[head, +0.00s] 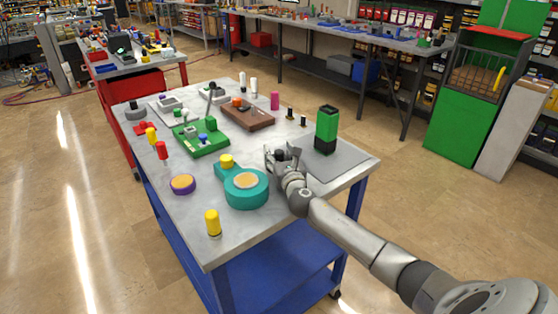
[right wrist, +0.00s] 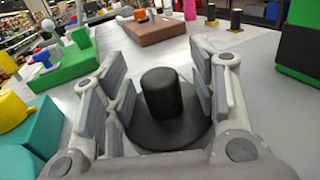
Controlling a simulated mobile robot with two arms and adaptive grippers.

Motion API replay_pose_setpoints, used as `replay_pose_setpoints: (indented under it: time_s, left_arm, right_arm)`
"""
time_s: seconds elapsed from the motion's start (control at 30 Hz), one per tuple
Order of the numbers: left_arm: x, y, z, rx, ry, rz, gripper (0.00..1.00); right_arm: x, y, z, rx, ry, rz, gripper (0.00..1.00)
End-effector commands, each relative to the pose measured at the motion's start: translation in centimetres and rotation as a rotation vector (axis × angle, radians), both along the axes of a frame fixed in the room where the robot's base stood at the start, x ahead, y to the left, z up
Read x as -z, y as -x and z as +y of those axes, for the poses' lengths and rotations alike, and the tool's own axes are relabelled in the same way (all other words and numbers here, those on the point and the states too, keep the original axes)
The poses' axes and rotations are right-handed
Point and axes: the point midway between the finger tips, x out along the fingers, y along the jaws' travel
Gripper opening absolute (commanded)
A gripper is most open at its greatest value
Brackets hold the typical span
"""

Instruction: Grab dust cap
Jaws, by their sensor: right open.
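A black cylindrical knob on a wide round black base, which looks like the dust cap (right wrist: 162,95), stands upright on the grey table between the fingers of my right gripper (right wrist: 155,85). The fingers are open, with a visible gap on each side of the knob. In the head view my right gripper (head: 283,152) reaches in from the right, low over the table, and mostly hides the cap. My left gripper is not in view.
A green and black block (head: 326,130) stands right of the gripper. A teal pump-like part (head: 246,188) with a yellow cap (head: 227,160) is to its left. A brown block (head: 247,117) and a green fixture (head: 201,140) lie farther back on the table (head: 290,220).

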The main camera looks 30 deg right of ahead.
Motion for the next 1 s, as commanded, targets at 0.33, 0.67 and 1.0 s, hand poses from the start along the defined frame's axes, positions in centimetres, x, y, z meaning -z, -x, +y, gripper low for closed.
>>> replay_pose_setpoints:
  time_s: [0.33, 0.67, 1.0]
  left_arm:
    - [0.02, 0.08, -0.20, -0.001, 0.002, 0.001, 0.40]
    - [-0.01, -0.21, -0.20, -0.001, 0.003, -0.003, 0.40]
    - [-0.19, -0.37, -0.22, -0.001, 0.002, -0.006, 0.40]
  right_arm:
    - [-0.03, -0.12, 0.00, -0.001, 0.000, 0.000, 0.41]
    - [-0.05, -0.10, -0.01, 0.000, 0.000, -0.001, 0.03]
    - [-0.71, -0.12, -0.05, 0.000, 0.002, -0.003, 0.03]
